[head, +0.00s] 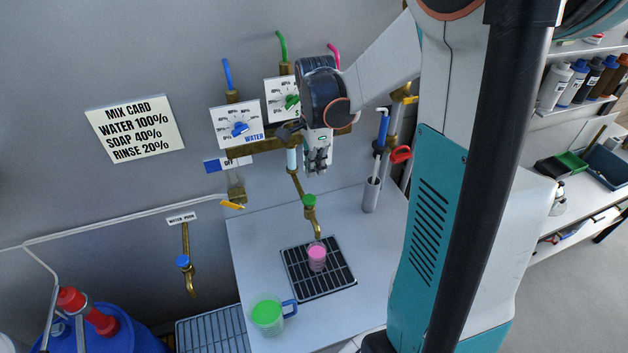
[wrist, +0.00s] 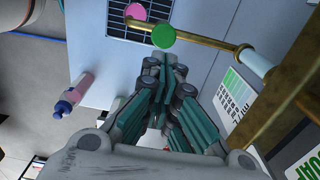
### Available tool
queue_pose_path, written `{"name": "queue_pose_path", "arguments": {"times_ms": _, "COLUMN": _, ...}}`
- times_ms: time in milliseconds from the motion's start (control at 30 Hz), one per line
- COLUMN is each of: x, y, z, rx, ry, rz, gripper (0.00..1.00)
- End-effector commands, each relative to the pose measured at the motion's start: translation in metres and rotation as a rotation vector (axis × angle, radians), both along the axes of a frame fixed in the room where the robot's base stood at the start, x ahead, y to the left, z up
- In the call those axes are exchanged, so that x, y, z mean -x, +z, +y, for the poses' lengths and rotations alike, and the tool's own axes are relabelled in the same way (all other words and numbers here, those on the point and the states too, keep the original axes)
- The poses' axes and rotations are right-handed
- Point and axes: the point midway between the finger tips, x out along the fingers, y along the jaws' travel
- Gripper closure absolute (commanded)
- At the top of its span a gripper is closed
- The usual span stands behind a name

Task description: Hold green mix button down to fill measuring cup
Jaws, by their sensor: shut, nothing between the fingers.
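The green mix button (head: 309,200) is a round cap on top of a brass spout (head: 312,220). It also shows in the wrist view (wrist: 164,36), just beyond my fingertips. A small cup with pink contents (head: 317,258) stands upright under the spout on the black drain grate (head: 340,279); the wrist view shows its pink top (wrist: 135,12). My gripper (head: 317,168) points down, shut and empty, above the green button. A gap shows between them in the head view; contact is not visible. In the wrist view my closed fingertips (wrist: 168,62) meet near the button.
A clear jug with green contents and a blue handle (head: 267,314) stands at the counter's front left. Dials (head: 238,125) and brass pipes line the wall behind my gripper. A blue-topped water tap (head: 183,262) is at left. A grey holder (head: 371,195) stands at right.

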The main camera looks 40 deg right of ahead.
Motion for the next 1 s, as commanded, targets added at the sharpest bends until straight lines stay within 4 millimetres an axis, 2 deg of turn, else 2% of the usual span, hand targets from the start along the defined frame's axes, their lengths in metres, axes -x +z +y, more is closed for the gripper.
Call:
{"name": "queue_pose_path", "arguments": {"times_ms": 100, "x": 0.000, "y": 0.019, "z": 0.001, "rx": 0.000, "ry": 0.001, "rz": 0.000, "gripper": 1.00}}
{"name": "queue_pose_path", "arguments": {"times_ms": 300, "x": 0.001, "y": 0.033, "z": 0.001, "rx": 0.000, "ry": 0.000, "rz": 0.000, "gripper": 1.00}}
{"name": "queue_pose_path", "arguments": {"times_ms": 900, "x": 0.000, "y": 0.035, "z": 0.001, "rx": 0.002, "ry": 0.003, "rz": -0.002, "gripper": 1.00}}
{"name": "queue_pose_path", "arguments": {"times_ms": 1000, "x": -0.006, "y": 0.039, "z": 0.002, "rx": 0.027, "ry": 0.043, "rz": -0.031, "gripper": 1.00}}
